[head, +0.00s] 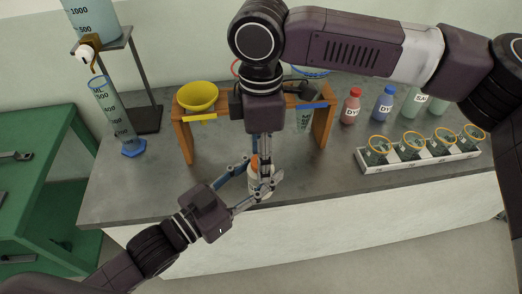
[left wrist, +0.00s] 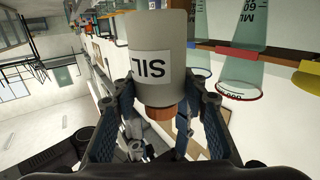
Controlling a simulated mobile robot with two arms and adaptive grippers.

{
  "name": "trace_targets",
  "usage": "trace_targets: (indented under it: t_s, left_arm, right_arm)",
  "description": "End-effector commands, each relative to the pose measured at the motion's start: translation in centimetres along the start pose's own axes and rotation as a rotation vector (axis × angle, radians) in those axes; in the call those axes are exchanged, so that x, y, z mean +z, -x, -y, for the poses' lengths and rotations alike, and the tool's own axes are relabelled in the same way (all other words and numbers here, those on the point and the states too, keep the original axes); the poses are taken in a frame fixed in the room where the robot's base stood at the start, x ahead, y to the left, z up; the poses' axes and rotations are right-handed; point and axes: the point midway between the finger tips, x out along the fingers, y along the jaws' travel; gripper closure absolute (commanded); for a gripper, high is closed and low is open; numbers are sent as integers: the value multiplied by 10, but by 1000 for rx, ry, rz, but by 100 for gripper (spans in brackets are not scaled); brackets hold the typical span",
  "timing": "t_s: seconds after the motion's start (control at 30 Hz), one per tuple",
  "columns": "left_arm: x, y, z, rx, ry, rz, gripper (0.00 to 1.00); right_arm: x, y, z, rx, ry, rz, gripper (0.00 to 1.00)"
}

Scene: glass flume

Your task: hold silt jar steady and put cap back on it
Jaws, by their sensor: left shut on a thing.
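The silt jar, a pale jar with a white label reading "SIL" in the left wrist view (left wrist: 158,45), stands near the bench's front edge in the head view (head: 263,187). My left gripper (head: 261,179) is shut on it from the front left; its two fingers flank the jar in the left wrist view (left wrist: 162,108). An orange-brown cap (left wrist: 160,113) shows at the jar's label-top end; an orange bit (head: 254,162) shows in the head view. My right gripper (head: 262,165) points down directly over the jar, fingers around the orange part. Whether it grips the cap, or the cap is seated, is hidden.
Behind the jar stands a wooden rack (head: 183,140) with a yellow funnel (head: 198,95). A measuring cylinder (head: 115,110) stands left. Red (head: 351,106) and blue (head: 383,104) dye bottles and a white tray of jars (head: 420,160) are right. Clear bench lies between.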

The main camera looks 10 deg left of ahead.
Motion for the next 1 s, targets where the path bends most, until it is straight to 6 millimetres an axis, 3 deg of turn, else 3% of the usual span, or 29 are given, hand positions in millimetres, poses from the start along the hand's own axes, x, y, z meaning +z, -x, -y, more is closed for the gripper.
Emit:
trace_targets:
  t_s: [0.1, 0.5, 0.73, 0.77, 0.93, 1.0]
  left_arm:
    - [-1, 0, 0, 0, 0, -2, 100]
    - [-1, 0, 0, 0, 0, -2, 100]
    - [-1, 0, 0, 0, 0, -1, 100]
    - [-1, 0, 0, 0, -1, -1, 100]
    - [-1, 0, 0, 0, 0, -1, 100]
    - [-1, 0, 0, 0, 0, -1, 100]
  right_arm:
    - [0, 0, 0, 0, 0, 0, 56]
    - [0, 0, 0, 0, 0, 0, 100]
    - [0, 0, 0, -1, -13, 0, 100]
    - [0, 0, 0, -1, -12, 0, 69]
    - [0, 0, 0, 0, -12, 0, 51]
    - [0, 0, 0, 0, -12, 0, 51]
